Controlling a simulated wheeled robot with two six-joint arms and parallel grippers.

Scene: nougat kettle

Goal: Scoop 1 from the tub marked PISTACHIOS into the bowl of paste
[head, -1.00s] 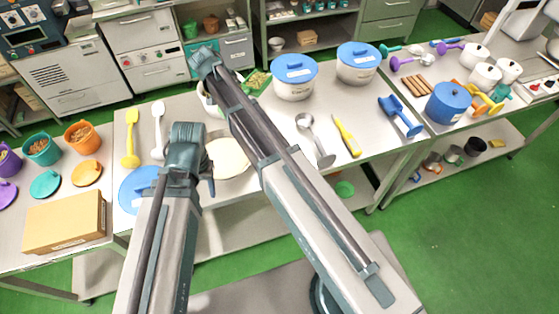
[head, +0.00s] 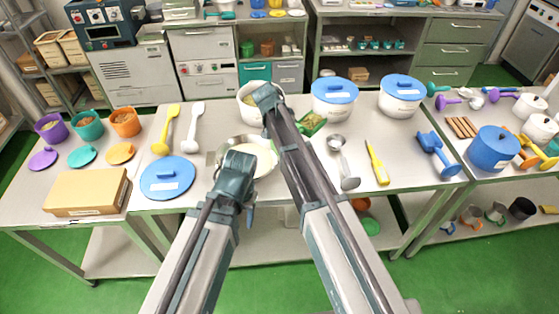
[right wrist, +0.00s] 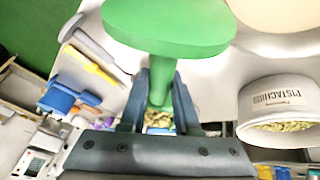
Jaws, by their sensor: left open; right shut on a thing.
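The white tub marked PISTACHIOS (head: 246,112) stands open behind the bowl, nuts inside. It also shows in the right wrist view (right wrist: 277,98). My right gripper (right wrist: 160,92) is shut on the handle of a green scoop (right wrist: 168,28); the broad handle end fills the top of that view. In the head view the scoop (head: 313,125) holds green nuts, right of the tub and behind the bowl; my right arm hides the fingers. The metal bowl of pale paste (head: 262,162) is partly covered by both arms. My left gripper (head: 238,178) is open and empty over the bowl's left side.
A blue lid (head: 167,178) and a cardboard box (head: 88,192) lie left. A metal scoop (head: 343,162), a yellow-handled tool (head: 377,163) and a blue scoop (head: 437,153) lie right. Lidded tubs (head: 334,104) stand behind.

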